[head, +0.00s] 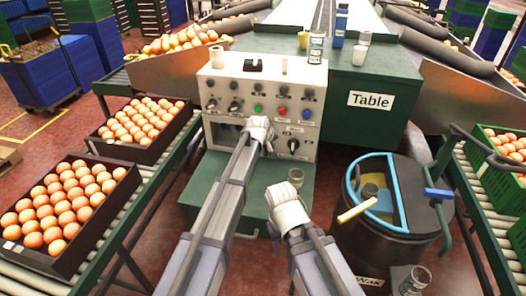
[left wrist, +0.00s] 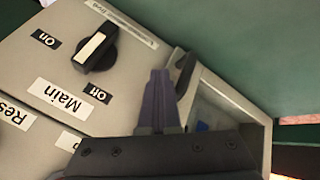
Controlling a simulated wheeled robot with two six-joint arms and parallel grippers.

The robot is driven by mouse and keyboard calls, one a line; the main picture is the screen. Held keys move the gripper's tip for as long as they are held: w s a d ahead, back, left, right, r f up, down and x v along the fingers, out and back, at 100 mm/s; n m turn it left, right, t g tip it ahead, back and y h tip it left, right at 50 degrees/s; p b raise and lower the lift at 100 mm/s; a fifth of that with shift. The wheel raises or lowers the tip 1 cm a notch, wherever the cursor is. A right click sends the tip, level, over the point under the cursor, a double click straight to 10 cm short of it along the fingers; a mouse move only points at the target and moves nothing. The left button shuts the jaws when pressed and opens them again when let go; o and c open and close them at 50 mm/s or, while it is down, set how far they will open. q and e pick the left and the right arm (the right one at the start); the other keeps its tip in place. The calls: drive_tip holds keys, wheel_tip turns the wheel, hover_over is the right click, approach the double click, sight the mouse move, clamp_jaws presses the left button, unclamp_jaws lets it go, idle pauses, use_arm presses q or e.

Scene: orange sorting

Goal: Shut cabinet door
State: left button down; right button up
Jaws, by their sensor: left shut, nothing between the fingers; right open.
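The grey control cabinet (head: 290,88) stands in the middle of the head view, with knobs and coloured buttons on its front. A recessed opening shows low on its front, left of my left gripper; in the left wrist view a framed recess (left wrist: 235,118) holds something blue. I cannot tell which panel is the door. My left gripper (head: 262,124) is shut and empty, close in front of the cabinet's lower front; its fingers show in the left wrist view (left wrist: 160,85) near the Main switch (left wrist: 96,48). Contact is unclear. My right gripper (head: 283,192) is open and empty, lower and nearer.
A dark, blue-rimmed bin (head: 400,250) stands at right.

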use_arm(q)
drive_tip(key=shift+w, duration=1)
use_arm(e)
drive_tip(key=shift+f, duration=0.1)
